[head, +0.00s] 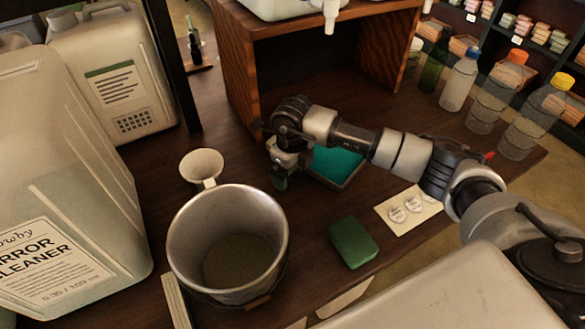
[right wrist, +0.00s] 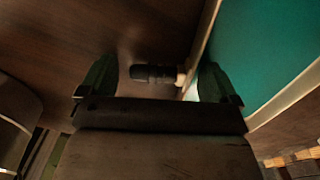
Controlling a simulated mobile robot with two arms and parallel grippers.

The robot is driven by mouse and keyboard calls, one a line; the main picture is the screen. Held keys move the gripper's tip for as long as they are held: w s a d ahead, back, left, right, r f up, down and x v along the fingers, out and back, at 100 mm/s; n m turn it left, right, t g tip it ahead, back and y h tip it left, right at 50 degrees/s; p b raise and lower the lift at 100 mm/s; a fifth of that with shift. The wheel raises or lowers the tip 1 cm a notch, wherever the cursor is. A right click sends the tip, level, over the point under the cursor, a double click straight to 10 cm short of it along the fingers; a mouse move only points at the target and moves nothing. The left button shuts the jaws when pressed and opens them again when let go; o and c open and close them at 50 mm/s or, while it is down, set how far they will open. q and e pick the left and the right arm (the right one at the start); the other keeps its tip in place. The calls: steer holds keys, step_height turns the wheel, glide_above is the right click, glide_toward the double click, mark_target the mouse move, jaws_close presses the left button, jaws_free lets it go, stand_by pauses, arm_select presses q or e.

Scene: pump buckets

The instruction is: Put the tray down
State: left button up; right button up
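The tray (head: 338,165) has a teal inside and a thin rim. It appears to lie flat on the dark table in front of the wooden stand, partly hidden behind my right arm. My right gripper (head: 280,178) is at the tray's left side, pointing down. In the right wrist view, the green fingers of this gripper (right wrist: 155,85) are wide apart. The tray's pale rim (right wrist: 205,40) runs near the right finger, and a small dark cylindrical part shows between the fingers. Contact cannot be told. My left gripper is not in view.
A metal bucket (head: 228,240) and white cup (head: 202,166) stand left of the gripper. A green sponge (head: 353,243) and card (head: 408,211) lie in front. Large jugs (head: 60,190) stand left, bottles (head: 460,80) back right. The wooden stand (head: 240,70) rises behind.

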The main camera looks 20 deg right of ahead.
step_height(320, 180, up, 12)
steer(key=shift+r, duration=0.2)
stand_by(0.4)
